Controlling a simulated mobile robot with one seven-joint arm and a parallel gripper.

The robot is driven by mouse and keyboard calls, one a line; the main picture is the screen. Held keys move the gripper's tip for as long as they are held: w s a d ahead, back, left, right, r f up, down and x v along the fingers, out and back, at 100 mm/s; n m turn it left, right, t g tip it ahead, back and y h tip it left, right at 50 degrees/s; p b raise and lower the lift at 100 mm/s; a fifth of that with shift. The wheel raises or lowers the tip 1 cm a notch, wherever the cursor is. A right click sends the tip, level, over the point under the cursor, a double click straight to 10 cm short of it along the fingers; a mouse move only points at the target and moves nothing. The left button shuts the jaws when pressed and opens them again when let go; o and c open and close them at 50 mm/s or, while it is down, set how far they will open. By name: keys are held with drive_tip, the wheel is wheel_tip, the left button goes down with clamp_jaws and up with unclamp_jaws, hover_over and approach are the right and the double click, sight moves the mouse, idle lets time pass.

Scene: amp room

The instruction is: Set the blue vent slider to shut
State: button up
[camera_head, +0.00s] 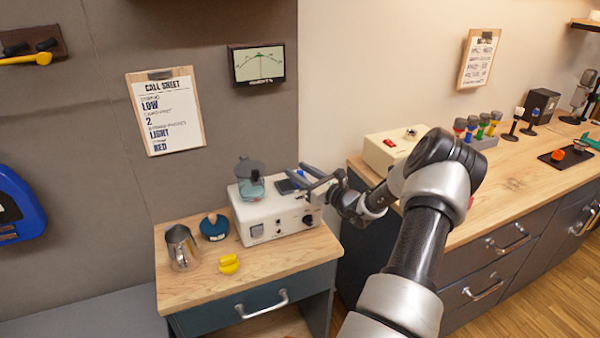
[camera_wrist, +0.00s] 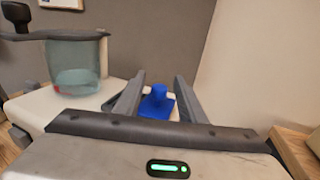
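The blue vent slider (camera_wrist: 157,103) is a blue knob on a flat base, on top of a cream box-shaped unit (camera_head: 257,218). In the wrist view my gripper (camera_wrist: 156,92) is open, one grey finger on each side of the knob. The knob appears between the fingers, and I see a gap on both sides. I cannot tell whether the fingertips reach down to its height. In the head view my gripper (camera_head: 311,184) is above the unit's right end, and blue shows beside it. The slider's track and any markings are not legible.
A glass jar with a dark lid (camera_head: 250,182) stands on the unit, left of my gripper. A metal pitcher (camera_head: 181,248), a dark blue round item (camera_head: 214,228) and yellow pieces (camera_head: 229,264) are on the cabinet. A cream box with a red switch (camera_head: 392,150) stands on the right counter.

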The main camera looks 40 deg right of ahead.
sight(285, 186)
clamp_jaws()
drive_tip(key=shift+w+a, duration=0.2)
drive_tip(key=shift+a, duration=0.7)
drive_tip(key=shift+w+a, duration=0.25)
drive_tip(key=shift+a, duration=0.65)
drive_tip(key=shift+w+a, duration=0.2)
drive_tip(key=shift+a, duration=0.7)
unclamp_jaws()
drive_tip(key=shift+a, duration=0.1)
drive_tip(key=shift+s, duration=0.25)
drive_tip(key=s+d, duration=0.1)
drive_tip(key=s, duration=1.6)
drive_tip(key=shift+d, duration=0.25)
